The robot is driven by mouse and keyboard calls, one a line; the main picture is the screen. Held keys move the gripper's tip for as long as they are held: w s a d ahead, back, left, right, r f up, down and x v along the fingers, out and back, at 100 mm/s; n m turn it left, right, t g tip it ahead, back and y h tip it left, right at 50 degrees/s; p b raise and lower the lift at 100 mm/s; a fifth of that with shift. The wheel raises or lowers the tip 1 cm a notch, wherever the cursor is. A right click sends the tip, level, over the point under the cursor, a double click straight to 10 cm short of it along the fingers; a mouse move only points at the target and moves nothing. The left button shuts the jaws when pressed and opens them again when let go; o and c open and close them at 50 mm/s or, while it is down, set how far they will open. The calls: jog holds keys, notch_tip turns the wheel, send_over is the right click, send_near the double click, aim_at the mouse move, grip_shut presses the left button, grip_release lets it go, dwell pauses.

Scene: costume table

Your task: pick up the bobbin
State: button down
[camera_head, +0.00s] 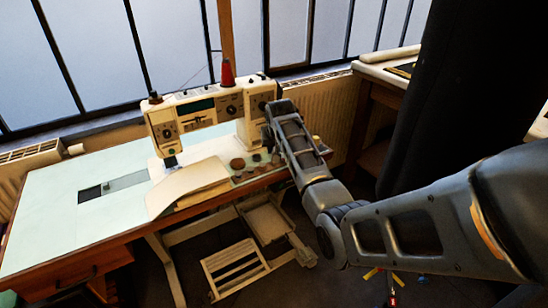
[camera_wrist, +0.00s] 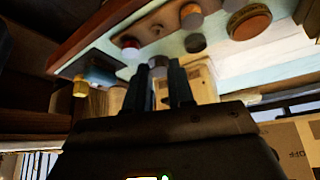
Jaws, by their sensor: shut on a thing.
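In the wrist view my gripper (camera_wrist: 159,72) has its two dark fingers close together, shut on a small grey-purple round thing, which looks like the bobbin (camera_wrist: 158,62). Its details are too small and dark to make out. It is close to the pale table top, and I cannot tell whether it still touches it. In the head view my arm reaches in from the right to the right end of the sewing table (camera_head: 95,215), beside the sewing machine (camera_head: 205,110). The fingertips and the bobbin are hidden there.
Several small round pieces lie close by: a brown one (camera_wrist: 250,21), a black one (camera_wrist: 195,43) and a red-and-white one (camera_wrist: 130,46). The machine, with a red thread cone (camera_head: 227,73), stands just left of my arm. The table's left part is mostly clear.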

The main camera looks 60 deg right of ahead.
jog(key=s+d+r, duration=0.3)
jog(key=s+r, duration=0.3)
jog(key=s, duration=0.5)
jog(key=shift+d+r+b, duration=0.2)
jog(key=shift+d+b, duration=0.2)
jog(key=shift+w, duration=0.1)
